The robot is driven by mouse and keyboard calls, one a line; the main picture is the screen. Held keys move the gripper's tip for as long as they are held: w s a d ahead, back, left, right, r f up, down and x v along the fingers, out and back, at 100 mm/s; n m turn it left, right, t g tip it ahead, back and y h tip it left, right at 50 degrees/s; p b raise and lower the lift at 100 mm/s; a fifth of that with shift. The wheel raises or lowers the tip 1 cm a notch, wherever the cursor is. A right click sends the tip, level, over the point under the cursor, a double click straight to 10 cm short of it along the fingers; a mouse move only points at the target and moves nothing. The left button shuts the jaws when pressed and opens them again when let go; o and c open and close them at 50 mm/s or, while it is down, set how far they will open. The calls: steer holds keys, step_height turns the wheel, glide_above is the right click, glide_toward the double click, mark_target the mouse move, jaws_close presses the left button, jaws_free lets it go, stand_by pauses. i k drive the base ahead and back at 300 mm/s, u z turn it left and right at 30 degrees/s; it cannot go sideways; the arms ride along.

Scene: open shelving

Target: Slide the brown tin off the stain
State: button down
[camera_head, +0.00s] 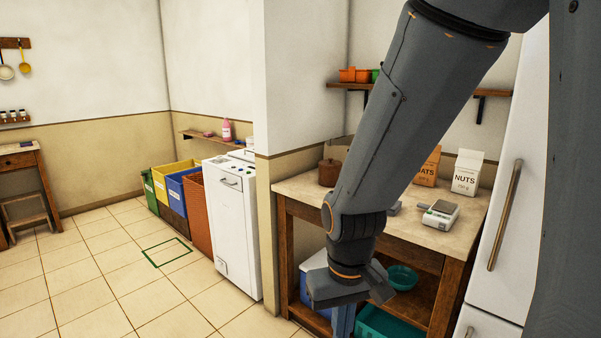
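A brown tin (328,173) stands upright at the back left of the worktop (302,190), near the wall corner. No stain shows; the part of the worktop right of the tin is hidden behind my arm. My gripper (352,291) hangs low in front of the wooden table, below the level of the worktop and well apart from the tin. Its fingertips are not clear, so I cannot tell whether it is open or shut.
A kitchen scale (440,215), a nuts bag (467,172) and an orange-brown bag (428,167) stand on the right of the worktop. A white fridge (505,190) bounds it on the right. A white appliance (232,225) stands left.

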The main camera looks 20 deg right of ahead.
mark_target(328, 178)
steer(key=u, duration=0.8)
steer(key=i, duration=1.2)
steer(key=z, duration=0.5)
steer(key=i, duration=0.55)
steer(key=z, duration=0.55)
